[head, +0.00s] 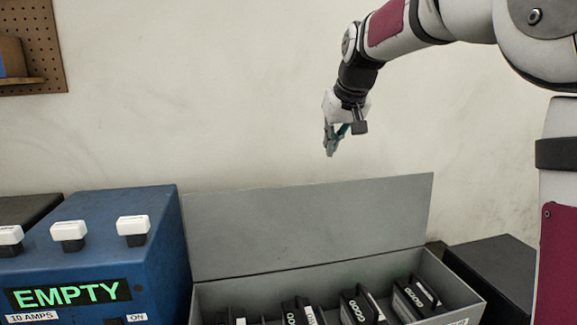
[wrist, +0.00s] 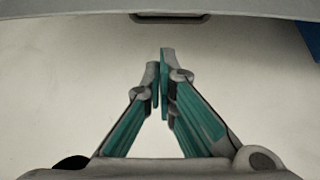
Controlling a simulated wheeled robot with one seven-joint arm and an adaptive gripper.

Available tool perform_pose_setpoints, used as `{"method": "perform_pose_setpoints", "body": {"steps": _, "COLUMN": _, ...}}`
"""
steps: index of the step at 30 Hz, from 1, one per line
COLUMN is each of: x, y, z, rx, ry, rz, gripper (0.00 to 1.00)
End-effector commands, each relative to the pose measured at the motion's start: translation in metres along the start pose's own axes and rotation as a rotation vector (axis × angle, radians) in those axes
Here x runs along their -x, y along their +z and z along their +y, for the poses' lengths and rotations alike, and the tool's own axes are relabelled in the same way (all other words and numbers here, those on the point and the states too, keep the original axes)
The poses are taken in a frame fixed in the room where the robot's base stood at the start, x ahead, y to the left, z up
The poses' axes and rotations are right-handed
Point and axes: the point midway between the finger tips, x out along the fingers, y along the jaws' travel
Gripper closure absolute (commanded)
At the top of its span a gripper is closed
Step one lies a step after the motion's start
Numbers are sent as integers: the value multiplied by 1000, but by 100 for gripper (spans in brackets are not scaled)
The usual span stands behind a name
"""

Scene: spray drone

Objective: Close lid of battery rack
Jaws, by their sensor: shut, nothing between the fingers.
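The battery rack (head: 450,298) is a grey box at the bottom middle of the head view. Its grey lid (head: 310,225) stands open, raised along the back edge against the wall side. Several black batteries (head: 360,306) marked GOOD sit inside the rack. My gripper (head: 331,152) hangs above the lid's top edge, toward its right half, pointing down and apart from it. In the wrist view my gripper (wrist: 160,60) has its teal fingers together with nothing between them. A grey surface crosses the top of the wrist view; I cannot tell which part it is.
A blue charger box (head: 150,240) with white-topped plugs and an EMPTY display stands left of the rack. A dark box (head: 500,265) stands to the right. A pegboard (head: 35,40) hangs at upper left. The air above the rack is clear.

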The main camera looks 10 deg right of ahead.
Motion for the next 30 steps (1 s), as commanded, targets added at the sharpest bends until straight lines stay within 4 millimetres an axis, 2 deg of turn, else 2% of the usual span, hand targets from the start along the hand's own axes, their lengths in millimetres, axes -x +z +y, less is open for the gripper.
{"method": "perform_pose_setpoints", "body": {"steps": 3, "x": -6, "y": -9, "z": 3, "rx": 0, "ry": 1, "rz": 6, "gripper": 100}}
{"method": "perform_pose_setpoints", "body": {"steps": 8, "x": -19, "y": -10, "z": 3, "rx": 0, "ry": 0, "rz": 5, "gripper": 100}}
{"method": "perform_pose_setpoints", "body": {"steps": 22, "x": -107, "y": -9, "z": 3, "rx": 1, "ry": 1, "rz": 3, "gripper": 100}}
{"method": "perform_pose_setpoints", "body": {"steps": 25, "x": -93, "y": 2, "z": 4, "rx": 1, "ry": 1, "rz": 7, "gripper": 100}}
{"method": "perform_pose_setpoints", "body": {"steps": 30, "x": -83, "y": 16, "z": 3, "rx": 1, "ry": 1, "rz": 7, "gripper": 100}}
